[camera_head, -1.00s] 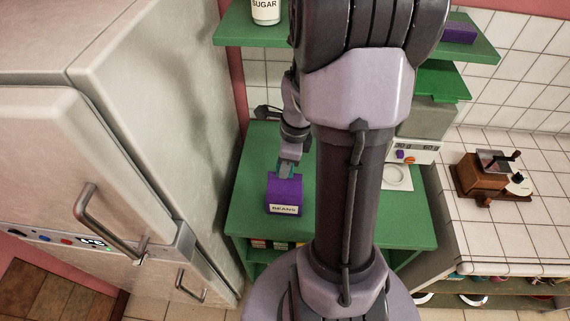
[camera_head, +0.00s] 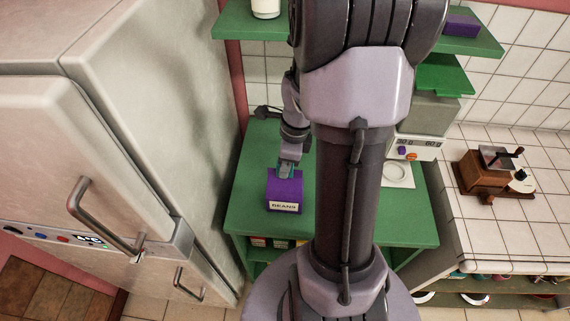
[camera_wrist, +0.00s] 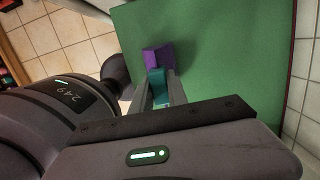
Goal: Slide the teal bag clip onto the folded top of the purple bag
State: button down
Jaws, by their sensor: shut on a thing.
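The purple bag (camera_head: 284,192) with a white BEANS label stands on the green shelf top, left of my arm's column. Its top also shows in the wrist view (camera_wrist: 157,56). The teal bag clip (camera_wrist: 158,84) is between my gripper's fingers (camera_wrist: 158,92), close against the purple bag's top edge in the wrist view. In the head view the clip (camera_head: 286,170) is a small teal patch at the bag's top, just under my gripper (camera_head: 289,158). My gripper is shut on the clip. I cannot tell whether the clip is around the fold or only touching it.
The green top (camera_head: 257,168) is clear around the bag. A white scale with a round plate (camera_head: 398,174) stands at right, behind my arm. A fridge (camera_head: 150,130) rises close on the left. A wooden grinder (camera_head: 484,172) stands on the tiled counter.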

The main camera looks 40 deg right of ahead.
jog(key=c, duration=1.2)
grip_release()
jog(key=shift+r, duration=0.1)
notch_tip(320, 180, up, 17)
jog(key=s+d+p, duration=0.1)
jog(key=s+p, duration=0.1)
jog(key=p, duration=0.3)
jog(key=shift+d, duration=0.35)
jog(key=s+a+f+n+t+b, duration=0.2)
jog(key=a+n+b, duration=0.5)
jog(key=a+n, duration=0.4)
jog(key=s+a+f+n+t+b, duration=0.2)
jog(key=a+n+b, duration=0.5)
jog(key=a+n, duration=0.5)
notch_tip(320, 180, down, 2)
jog(key=s+a, duration=0.1)
jog(key=a, duration=0.1)
jog(key=shift+a+f+n+y, duration=0.2)
jog(key=shift+a+n+y, duration=0.1)
jog(key=shift+y, duration=0.1)
